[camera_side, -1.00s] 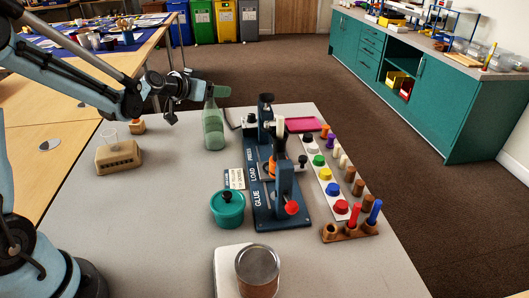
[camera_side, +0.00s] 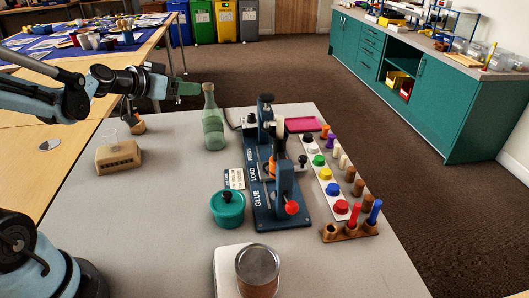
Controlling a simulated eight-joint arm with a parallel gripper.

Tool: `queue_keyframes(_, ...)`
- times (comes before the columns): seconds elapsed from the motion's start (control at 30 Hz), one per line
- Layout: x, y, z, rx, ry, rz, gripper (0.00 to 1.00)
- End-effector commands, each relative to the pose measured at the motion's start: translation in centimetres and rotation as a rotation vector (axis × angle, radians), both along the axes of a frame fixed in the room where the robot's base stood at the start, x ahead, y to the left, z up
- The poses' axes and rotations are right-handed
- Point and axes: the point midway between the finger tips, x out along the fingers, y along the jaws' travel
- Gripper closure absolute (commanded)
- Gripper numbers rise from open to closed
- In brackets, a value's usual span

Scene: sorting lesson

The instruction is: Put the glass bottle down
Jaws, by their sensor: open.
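The glass bottle (camera_side: 213,128) is pale green and see-through. It stands upright on the grey table (camera_side: 170,210), left of the blue press, with its neck clear of anything. My gripper (camera_side: 194,88) has green fingers and is open, to the left of the bottle's neck. A small gap shows between the fingertips and the bottle. Nothing shows between the fingers.
The blue glue press (camera_side: 258,198) stands right of the bottle. A teal pot (camera_side: 227,208), a tin (camera_side: 257,268) and a tan box (camera_side: 118,156) are on the table. A white strip with coloured knobs (camera_side: 333,190) lies at right. The table's left middle is clear.

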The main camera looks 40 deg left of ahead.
Motion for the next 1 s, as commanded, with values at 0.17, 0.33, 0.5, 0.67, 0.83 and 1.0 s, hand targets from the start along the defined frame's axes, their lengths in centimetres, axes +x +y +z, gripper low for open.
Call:
queue_keyframes(0.17,-0.8,0.0,0.3,0.0,0.0,0.0,0.39)
queue_keyframes(0.33,-2.0,-3.1,-0.1,-0.022,0.068,-0.045,0.39)
queue_keyframes(0.5,-5.9,-9.2,-2.1,-0.052,0.263,-0.106,0.39)
queue_keyframes(0.67,-10.5,-12.4,-4.1,-0.039,0.438,-0.089,0.39)
queue_keyframes(0.83,-13.7,-13.2,-5.4,-0.01,0.534,-0.031,0.39)
queue_keyframes(1.0,-14.6,-13.2,-5.7,0.001,0.558,-0.002,0.39)
